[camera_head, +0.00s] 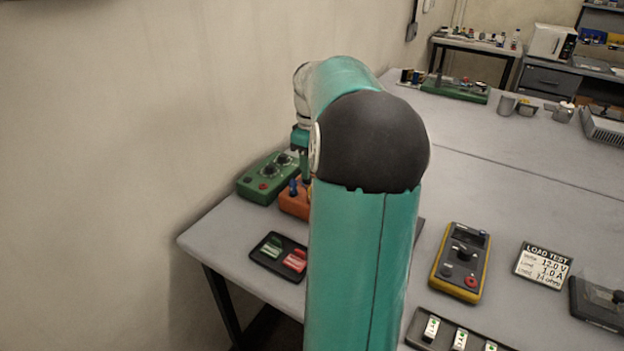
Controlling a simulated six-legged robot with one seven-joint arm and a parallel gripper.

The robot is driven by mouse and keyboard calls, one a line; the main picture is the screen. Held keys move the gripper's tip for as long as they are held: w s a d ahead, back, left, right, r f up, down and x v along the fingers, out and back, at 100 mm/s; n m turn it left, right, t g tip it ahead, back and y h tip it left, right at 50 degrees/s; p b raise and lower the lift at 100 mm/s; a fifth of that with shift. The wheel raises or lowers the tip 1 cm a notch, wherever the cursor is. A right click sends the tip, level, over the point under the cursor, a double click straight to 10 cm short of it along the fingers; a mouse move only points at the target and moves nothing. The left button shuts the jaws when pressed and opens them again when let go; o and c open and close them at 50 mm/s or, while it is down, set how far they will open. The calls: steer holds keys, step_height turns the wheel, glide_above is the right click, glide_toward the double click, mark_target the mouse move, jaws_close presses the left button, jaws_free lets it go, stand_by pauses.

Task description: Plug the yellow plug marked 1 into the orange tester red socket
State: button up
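The orange tester (296,203) stands on the bench left of my arm, which hides its right part. A blue piece (293,187) stands up from its top. A small yellowish bit (308,190) shows at the edge of my arm; I cannot tell whether it is the yellow plug marked 1. The red socket cannot be made out. The end of my arm comes down above the tester, and my gripper (304,172) is mostly hidden behind my own arm. I cannot see its fingers or what they hold.
A green box with dials (268,177) stands behind the orange tester, near the wall. A black tray (271,264) with green and red pieces lies in front. A yellow multimeter (460,262), a load test card (542,265) and a tray of labelled pieces (420,325) lie right.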

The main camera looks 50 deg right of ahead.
step_height(320, 180, up, 7)
steer(key=shift+f, duration=0.2)
stand_by(0.5)
steer(key=w+a+r+t+h, duration=0.1)
steer(key=a, duration=1)
steer(key=w+a+r+t+h, duration=0.1)
steer(key=w+a, duration=0.1)
steer(key=a, duration=1)
steer(key=s+a+f+t+y, duration=0.1)
steer(key=s+a+f, duration=0.2)
steer(key=a, duration=0.6)
steer(key=s+a+f+m+t+y, duration=0.1)
steer(key=s+a+f+t, duration=0.1)
steer(key=s+a, duration=0.5)
steer(key=shift+s+a+f+t, duration=0.35)
steer(key=shift+a+f, duration=0.35)
steer(key=shift+a, duration=0.5)
